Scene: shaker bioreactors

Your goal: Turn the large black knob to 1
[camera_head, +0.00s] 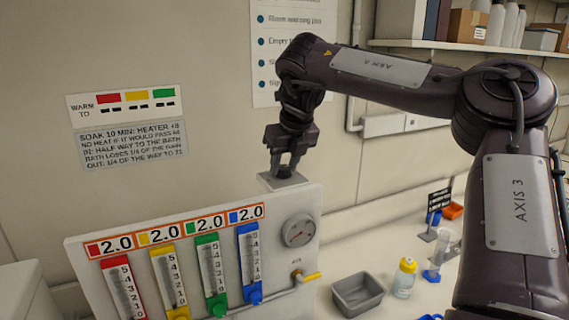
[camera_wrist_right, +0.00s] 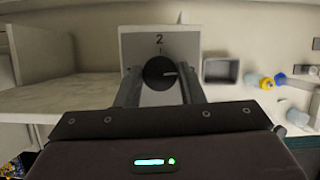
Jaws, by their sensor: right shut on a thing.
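My right gripper (camera_wrist_right: 160,88) is shut on the knob, one finger on each side. In the head view my right gripper (camera_head: 284,170) reaches down to the small grey plate (camera_head: 288,181) at the panel's top edge; the knob is hard to make out there. My left gripper is not in view.
The white panel (camera_head: 160,268) carries several coloured flow tubes, 2.0 labels, a round gauge (camera_head: 298,231) and a yellow valve handle (camera_head: 311,277). A grey bin (camera_head: 358,294) and a yellow-capped bottle (camera_head: 404,278) stand on the bench to the right. A sign (camera_head: 127,114) hangs on the wall.

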